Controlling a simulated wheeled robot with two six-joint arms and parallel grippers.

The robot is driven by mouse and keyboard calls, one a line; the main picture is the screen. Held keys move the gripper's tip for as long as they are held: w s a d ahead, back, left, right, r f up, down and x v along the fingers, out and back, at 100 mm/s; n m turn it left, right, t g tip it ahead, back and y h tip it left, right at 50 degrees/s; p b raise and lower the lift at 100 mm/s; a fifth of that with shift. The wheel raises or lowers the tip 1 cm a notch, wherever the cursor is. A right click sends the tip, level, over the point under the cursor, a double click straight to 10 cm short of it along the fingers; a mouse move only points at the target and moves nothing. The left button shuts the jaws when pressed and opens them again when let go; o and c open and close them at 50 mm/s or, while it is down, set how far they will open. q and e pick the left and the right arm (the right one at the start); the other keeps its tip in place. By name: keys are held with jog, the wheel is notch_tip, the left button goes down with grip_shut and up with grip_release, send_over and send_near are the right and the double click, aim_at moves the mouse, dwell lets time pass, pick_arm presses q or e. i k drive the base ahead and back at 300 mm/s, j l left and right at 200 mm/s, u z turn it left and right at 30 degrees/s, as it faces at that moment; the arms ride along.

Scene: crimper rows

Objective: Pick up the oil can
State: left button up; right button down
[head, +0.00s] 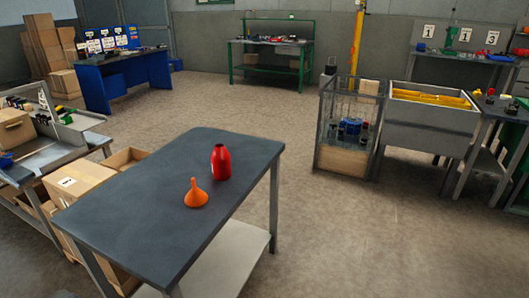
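A red, bottle-shaped can with a short narrow neck (221,163), which looks like the oil can, stands upright on the dark grey top of a workbench (140,222). It is near the far right part of the benchtop. An orange funnel (195,195) stands wide end down, spout up, just in front and to the left of the can, apart from it. Neither of my grippers is in view.
Cardboard boxes (84,183) stand left of the bench, beside a cluttered side table (70,140). A wire cage (346,125) and a grey bin with yellow contents (430,112) stand to the right. Floor (340,230) right of the bench is clear.

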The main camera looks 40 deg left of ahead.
aim_at(220, 157)
jog(key=i+l+u, duration=0.1)
jog(key=i+u, duration=0.35)
jog(key=i+l+u, duration=0.2)
jog(key=i+u, duration=0.2)
jog(key=i+l+u, duration=0.45)
jog(key=k+j, duration=0.05)
